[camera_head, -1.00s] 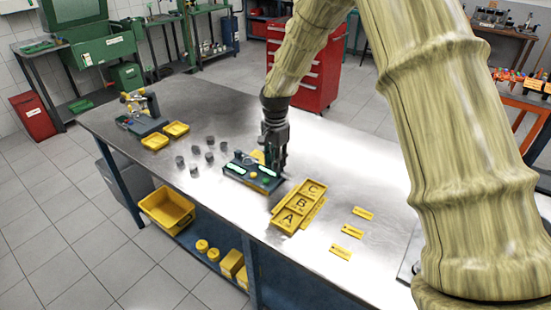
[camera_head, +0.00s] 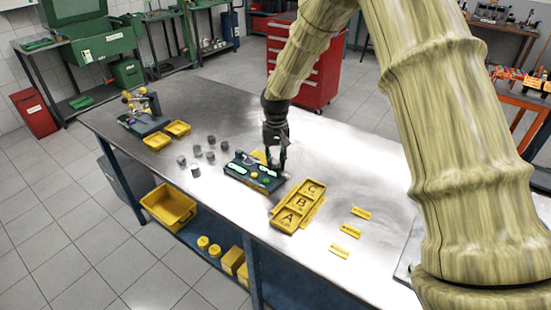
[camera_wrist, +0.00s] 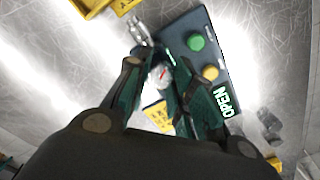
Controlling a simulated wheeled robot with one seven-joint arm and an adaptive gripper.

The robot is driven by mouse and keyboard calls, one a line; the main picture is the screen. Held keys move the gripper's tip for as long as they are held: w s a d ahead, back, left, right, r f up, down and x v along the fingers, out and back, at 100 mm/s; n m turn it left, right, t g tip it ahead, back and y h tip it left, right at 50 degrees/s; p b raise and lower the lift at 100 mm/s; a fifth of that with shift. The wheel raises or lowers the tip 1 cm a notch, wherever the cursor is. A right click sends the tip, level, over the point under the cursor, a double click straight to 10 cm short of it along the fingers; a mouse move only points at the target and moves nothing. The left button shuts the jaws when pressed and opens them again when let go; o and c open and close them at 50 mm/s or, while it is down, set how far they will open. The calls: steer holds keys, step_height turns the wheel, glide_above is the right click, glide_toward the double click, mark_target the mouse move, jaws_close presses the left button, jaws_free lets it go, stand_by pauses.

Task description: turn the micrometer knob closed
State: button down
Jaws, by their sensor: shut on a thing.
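The micrometer device is a dark box (camera_head: 254,174) on the steel bench, with a green button (camera_wrist: 196,42) and a yellow button (camera_wrist: 210,73). Its lit display (camera_wrist: 222,102) reads OPEN in the wrist view. My gripper (camera_head: 276,162) points down at the box's right end. In the wrist view my gripper (camera_wrist: 161,82) has its fingers on both sides of the pale micrometer knob (camera_wrist: 158,72), which has a red mark, and is shut on it. The fingers hide part of the knob. A metal part (camera_wrist: 138,30) of the micrometer extends beyond it.
Yellow trays marked A, B and C (camera_head: 289,226) stand right of the device. Several grey cylinders (camera_head: 196,172) stand to its left. Yellow labels (camera_head: 351,231) lie at the front right. A fixture (camera_head: 143,112) and two small yellow trays (camera_head: 156,141) are at the far left.

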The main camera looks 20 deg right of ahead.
mark_target(277, 162)
steer(key=n, duration=0.3)
steer(key=n+p, duration=0.1)
steer(key=n, duration=0.1)
steer(key=shift+s+f+n, duration=0.25)
steer(key=shift+s+n, duration=0.05)
steer(key=n, duration=0.5)
steer(key=shift+n+p, duration=0.4)
steer(key=shift+d, duration=0.1)
steer(key=c, duration=1.2)
jaws_free()
steer(key=shift+w+r, duration=0.1)
steer(key=shift+r, duration=0.05)
steer(key=shift+w+r, duration=0.1)
steer(key=shift+r, duration=0.25)
step_height(277, 162, up, 11)
steer(key=shift+r, duration=0.15)
